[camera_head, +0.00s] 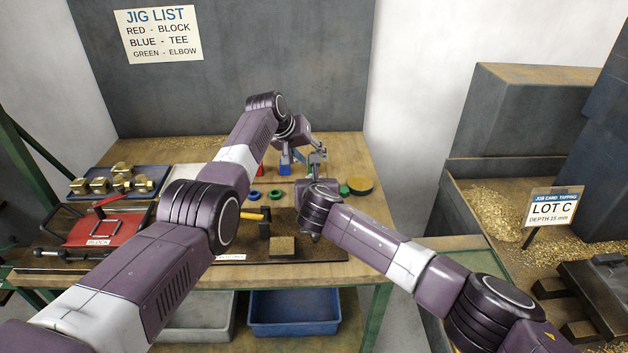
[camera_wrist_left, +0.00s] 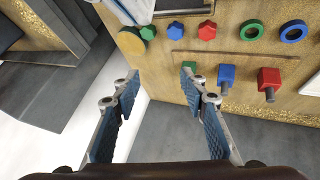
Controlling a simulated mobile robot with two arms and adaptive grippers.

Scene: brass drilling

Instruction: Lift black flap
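I cannot make out a clear black flap in either view. A dark metal assembly (camera_head: 596,282) lies at the lower right, beside the chip bin; whether part of it is a flap I cannot tell. My left gripper (camera_head: 316,158) is small in the head view, over the back right of the bench. In the left wrist view it (camera_wrist_left: 158,84) is open, with two blue-padded fingers apart and nothing between them. My right arm's wrist (camera_head: 320,200) is over the bench's right part; its fingers are not clear.
A red jig (camera_head: 100,231) and a tray of brass parts (camera_head: 120,180) stand at the bench's left. A blue block (camera_wrist_left: 226,76) and red block (camera_wrist_left: 268,80) stand near rings. A LOT C sign (camera_head: 551,208) stands in the chip bin (camera_head: 490,213). A blue bin (camera_head: 294,312) is below.

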